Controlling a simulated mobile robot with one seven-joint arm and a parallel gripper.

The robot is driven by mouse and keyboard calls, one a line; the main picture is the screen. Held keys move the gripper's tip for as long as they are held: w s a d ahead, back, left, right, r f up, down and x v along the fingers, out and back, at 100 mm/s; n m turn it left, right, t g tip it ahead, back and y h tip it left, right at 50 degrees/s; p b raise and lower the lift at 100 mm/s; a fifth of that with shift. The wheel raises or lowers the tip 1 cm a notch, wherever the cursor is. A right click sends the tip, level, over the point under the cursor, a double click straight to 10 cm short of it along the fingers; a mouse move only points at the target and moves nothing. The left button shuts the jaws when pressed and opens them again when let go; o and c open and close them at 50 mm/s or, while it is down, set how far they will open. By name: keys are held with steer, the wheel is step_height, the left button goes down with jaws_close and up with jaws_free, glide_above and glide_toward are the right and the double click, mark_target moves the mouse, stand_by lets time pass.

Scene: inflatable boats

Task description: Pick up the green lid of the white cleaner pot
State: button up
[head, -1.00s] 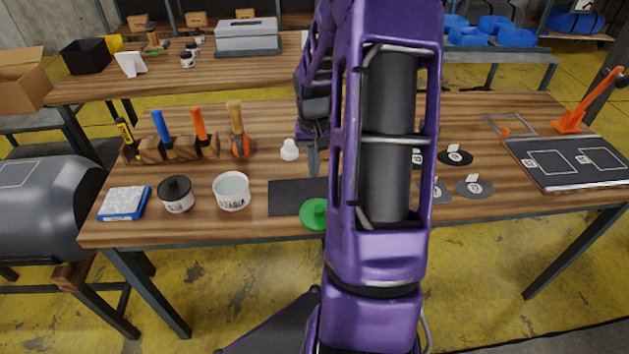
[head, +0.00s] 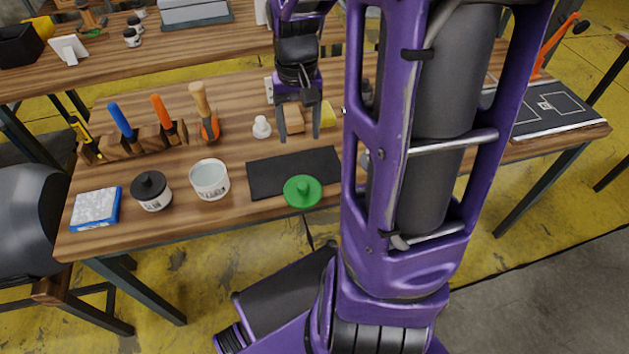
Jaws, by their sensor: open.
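The green lid (head: 303,191) is a round disc with a raised knob. It lies on the near right part of a dark mat (head: 265,176) near the table's front edge. The white cleaner pot (head: 209,179) stands uncovered to the left of the mat. My gripper (head: 299,137) is open above the table, behind the lid in the picture and apart from it. Its two fingers point down, with a small brown block showing between or behind them; I cannot tell which.
Left of the white pot are a black-lidded pot (head: 151,190) and a blue-and-white sponge (head: 95,208). A wooden rack (head: 132,144) with upright tools stands behind them. A small white stopper (head: 261,127) is left of my gripper.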

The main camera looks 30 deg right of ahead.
glide_above(303, 185)
steer(key=f, duration=1.1)
steer(key=shift+s+a, duration=0.15)
steer(key=shift+a, duration=0.15)
steer(key=shift+w+d+f+b, duration=0.15)
steer(key=shift+f+b, duration=0.15)
steer(key=shift+f, duration=1.3)
steer(key=shift+w+d+f+b, duration=0.15)
steer(key=shift+f+b, duration=0.15)
steer(key=shift+f, duration=1.25)
steer(key=shift+s, duration=0.1)
jaws_close()
